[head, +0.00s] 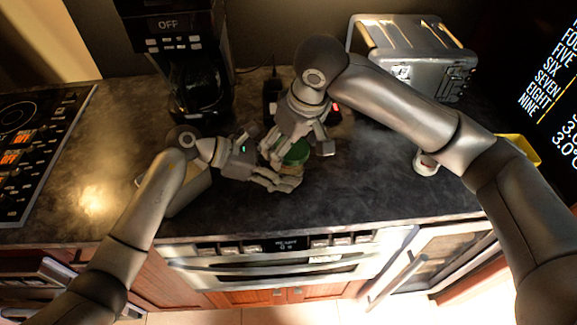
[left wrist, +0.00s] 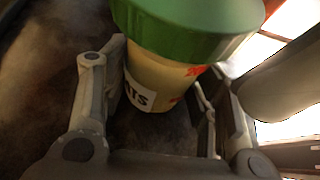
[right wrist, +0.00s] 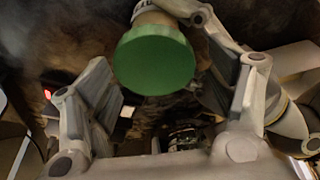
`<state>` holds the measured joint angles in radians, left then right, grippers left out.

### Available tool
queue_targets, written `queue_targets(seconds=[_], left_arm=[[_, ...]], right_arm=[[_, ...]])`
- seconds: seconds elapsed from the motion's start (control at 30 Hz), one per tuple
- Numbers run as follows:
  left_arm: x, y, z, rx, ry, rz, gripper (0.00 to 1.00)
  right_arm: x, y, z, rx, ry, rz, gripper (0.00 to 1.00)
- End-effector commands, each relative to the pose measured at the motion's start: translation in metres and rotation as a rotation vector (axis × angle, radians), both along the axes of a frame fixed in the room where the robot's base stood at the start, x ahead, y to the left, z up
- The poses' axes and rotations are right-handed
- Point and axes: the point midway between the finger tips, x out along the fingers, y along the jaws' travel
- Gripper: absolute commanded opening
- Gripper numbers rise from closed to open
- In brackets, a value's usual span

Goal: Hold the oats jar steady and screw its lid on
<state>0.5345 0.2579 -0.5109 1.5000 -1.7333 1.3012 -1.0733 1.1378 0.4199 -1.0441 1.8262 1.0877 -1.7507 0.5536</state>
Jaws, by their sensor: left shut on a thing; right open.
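The oats jar (left wrist: 150,75) is pale, with a black-and-white label and red marks, and stands between the fingers of my left gripper (head: 284,183). That gripper is shut on the jar body below the lid. The green lid (head: 296,153) sits on top of the jar; how tightly it is seated cannot be told. It also shows large in the left wrist view (left wrist: 190,15). My right gripper (head: 297,149) is open, its fingers on either side of the lid. In the right wrist view the green lid (right wrist: 153,60) lies beyond the open fingers, with clear gaps beside it.
A coffee maker (head: 195,60) stands at the back left and a metal toaster (head: 415,55) at the back right. A cooktop (head: 35,140) is at the far left. A small white-and-red item (head: 426,163) sits near my right arm. The front counter is mostly clear.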

Motion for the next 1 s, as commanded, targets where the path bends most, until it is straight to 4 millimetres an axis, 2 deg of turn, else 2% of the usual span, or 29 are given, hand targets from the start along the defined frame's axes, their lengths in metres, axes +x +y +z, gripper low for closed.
queue_targets(seconds=[0.03, 0.2, 0.47, 0.8, 1.0], left_arm=[[-0.0021, 0.0016, -0.0065, 0.012, 0.008, -0.002, 0.12], [-0.0021, 0.0016, -0.0067, 0.012, 0.009, -0.002, 0.12], [-0.0023, 0.0016, -0.0069, 0.013, 0.009, -0.003, 0.12], [-0.0024, 0.0017, -0.0071, 0.013, 0.009, -0.003, 0.12], [-0.0024, 0.0016, -0.0072, 0.013, 0.009, -0.003, 0.12]], right_arm=[[0.0005, -0.0007, -0.0007, 0.0, 0.001, 0.046, 0.78], [0.0004, -0.0008, -0.0009, -0.001, 0.001, 0.205, 0.78], [0.0004, -0.0007, -0.0008, -0.001, 0.0, 0.313, 0.78], [0.0005, -0.0005, -0.0006, -0.001, 0.001, 0.616, 0.78], [0.0001, -0.0004, -0.0007, -0.001, 0.0, 0.687, 0.78]])
